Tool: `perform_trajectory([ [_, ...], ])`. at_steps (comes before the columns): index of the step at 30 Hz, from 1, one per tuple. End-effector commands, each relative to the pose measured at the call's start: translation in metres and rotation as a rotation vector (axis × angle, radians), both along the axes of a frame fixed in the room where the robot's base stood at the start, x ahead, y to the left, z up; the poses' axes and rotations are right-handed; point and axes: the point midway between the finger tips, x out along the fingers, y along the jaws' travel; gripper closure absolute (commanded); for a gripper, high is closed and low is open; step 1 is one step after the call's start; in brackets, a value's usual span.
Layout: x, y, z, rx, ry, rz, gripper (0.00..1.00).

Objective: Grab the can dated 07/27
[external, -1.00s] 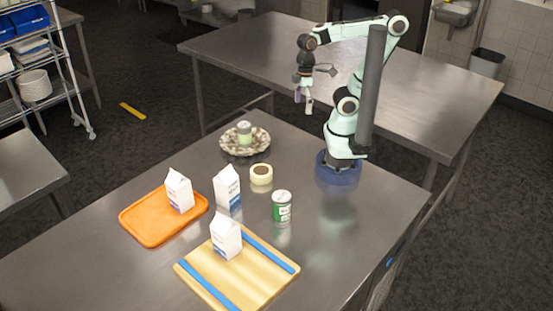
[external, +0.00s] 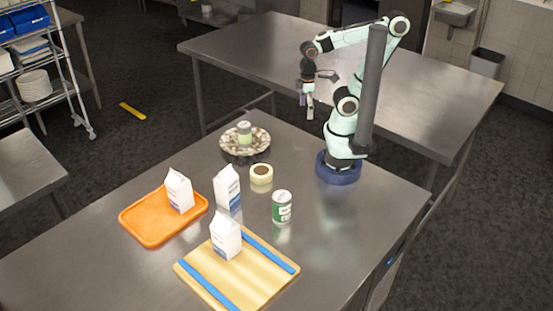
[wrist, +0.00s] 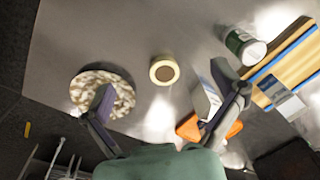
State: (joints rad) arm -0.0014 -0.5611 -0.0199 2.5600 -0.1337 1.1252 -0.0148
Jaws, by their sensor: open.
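One green and white can (external: 281,207) stands upright on the steel table, right of the milk cartons. It also shows at the upper right in the wrist view (wrist: 243,46). A second green-labelled can (external: 244,133) sits on a mottled plate (external: 232,148) at the back; in the wrist view my left finger covers part of the plate (wrist: 122,84), and I cannot make out that can. The dates are too small to read.
A tape roll (external: 261,174) lies between plate and table can. Cartons stand on the orange tray (external: 143,231), on the bare table (external: 228,188) and on the striped cutting board (external: 262,282). The table's right side is clear. My base stands at its back right.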

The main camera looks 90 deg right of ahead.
Motion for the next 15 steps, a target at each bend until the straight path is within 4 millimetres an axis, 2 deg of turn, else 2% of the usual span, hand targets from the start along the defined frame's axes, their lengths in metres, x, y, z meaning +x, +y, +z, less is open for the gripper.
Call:
perform_trajectory([
  [2,0.017,0.0,0.005,0.0,-0.08,0.006,0.06],
  [4,0.05,-0.002,0.016,-0.007,-0.195,0.015,0.06],
  [6,0.082,0.007,0.018,-0.014,-0.248,0.072,0.06],
  [8,0.106,0.022,0.014,-0.016,-0.271,0.14,0.06],
  [11,0.139,0.058,-0.002,-0.017,-0.281,0.271,0.06],
  [12,0.148,0.076,-0.012,-0.017,-0.274,0.331,0.06],
  [15,0.156,0.128,-0.048,-0.02,-0.229,0.487,0.06],
])
